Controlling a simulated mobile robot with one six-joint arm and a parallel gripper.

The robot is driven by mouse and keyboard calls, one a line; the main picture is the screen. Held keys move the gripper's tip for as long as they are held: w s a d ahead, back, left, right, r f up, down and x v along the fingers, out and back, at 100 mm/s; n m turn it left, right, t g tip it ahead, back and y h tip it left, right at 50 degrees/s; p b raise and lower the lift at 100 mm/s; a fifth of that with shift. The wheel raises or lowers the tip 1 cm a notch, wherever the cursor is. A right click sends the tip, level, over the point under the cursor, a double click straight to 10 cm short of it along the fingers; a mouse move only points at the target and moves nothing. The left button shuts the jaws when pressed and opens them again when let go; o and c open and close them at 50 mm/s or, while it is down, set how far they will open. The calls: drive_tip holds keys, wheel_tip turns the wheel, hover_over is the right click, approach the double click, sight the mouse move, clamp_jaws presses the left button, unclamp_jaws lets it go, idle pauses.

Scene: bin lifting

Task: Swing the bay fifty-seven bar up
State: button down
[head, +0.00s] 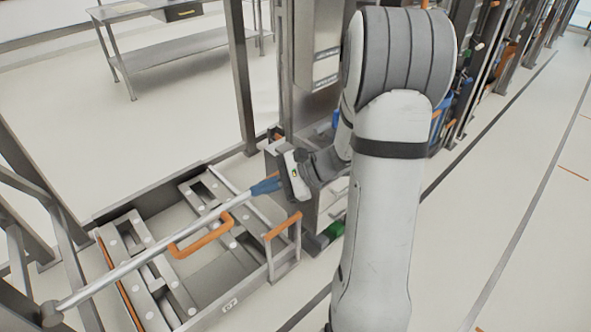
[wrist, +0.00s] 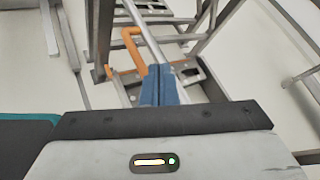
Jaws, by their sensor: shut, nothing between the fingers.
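The bay bar (head: 150,254) is a long silver tube lying low across a floor bay, from a round pivot end at the lower left up to the right. An orange U-shaped handle (head: 203,238) sits along its side. In the wrist view the bar (wrist: 146,36) runs away beyond my fingers, with the orange handle (wrist: 129,46) to its left. My gripper (head: 262,187) has blue fingers, shut and empty, at the bar's right end. In the wrist view the gripper (wrist: 159,72) overlaps the bar's near end; I cannot tell whether they touch. A small plate (head: 230,305) on the bay's front bears a number too small to read surely.
The bay frame (head: 215,316) has metal rails and posts around it. A steel column (head: 318,60) rises behind my gripper. A metal table (head: 160,50) stands at the back left. The floor at right is clear.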

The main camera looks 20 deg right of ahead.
drive_tip(key=w+d+f+m+t+h+b, duration=0.35)
drive_tip(key=d+f+m+t, duration=0.4)
drive_tip(key=d+f, duration=0.35)
drive_tip(key=w+d+f+m+t+h+b, duration=0.35)
drive_tip(key=d+f+m+t, duration=0.25)
drive_tip(key=d+f+m, duration=0.45)
drive_tip(key=w+a+r+n+p, duration=0.1)
drive_tip(key=w+a+r+n, duration=0.1)
drive_tip(key=w, duration=0.8)
drive_tip(key=shift+w+a+r+y, duration=0.2)
drive_tip(key=shift+w+r+y, duration=0.15)
drive_tip(key=shift+r, duration=0.55)
